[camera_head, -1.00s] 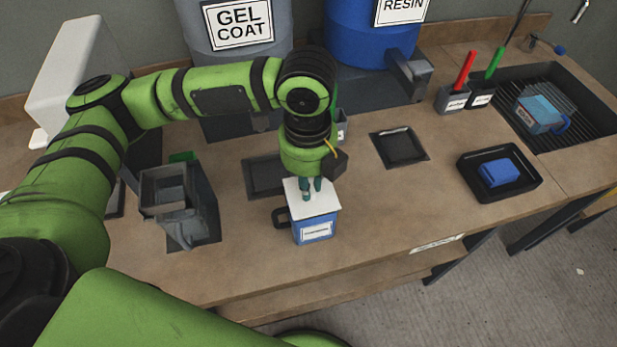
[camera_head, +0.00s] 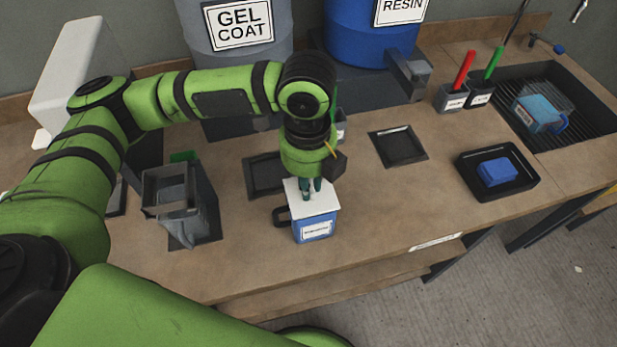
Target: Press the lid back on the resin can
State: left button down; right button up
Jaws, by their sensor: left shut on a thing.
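The blue can (camera_head: 316,231) with a white label and a dark handle on its left side stands upright on the brown bench near the front edge. The label is too small to read. The square white lid (camera_head: 325,204) lies across the can's top. I cannot tell whether it is fully seated. My left gripper (camera_head: 311,193) points down from above, with its fingertips at the middle of the lid, shut on it. The gripped part is hidden between the fingers. My right gripper is not in view.
A grey tub (camera_head: 178,200) stands left of the can. A dark square tray (camera_head: 398,146) and a black tray (camera_head: 524,188) with a blue block (camera_head: 497,172) lie to the right. Behind stand the gel coat drum (camera_head: 268,46) and blue resin drum (camera_head: 352,45). A sink (camera_head: 590,112) is far right.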

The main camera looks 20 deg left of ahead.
pick_arm(q)
jog(key=shift+f+p, duration=0.1)
jog(key=shift+p, duration=0.4)
dwell(0.7)
dwell(0.3)
jog(key=c, duration=1.1)
grip_release()
jog(key=o, duration=0.4)
jog(key=shift+o, duration=0.2)
jog(key=shift+r+p, duration=3.55)
jog(key=shift+p, duration=0.6)
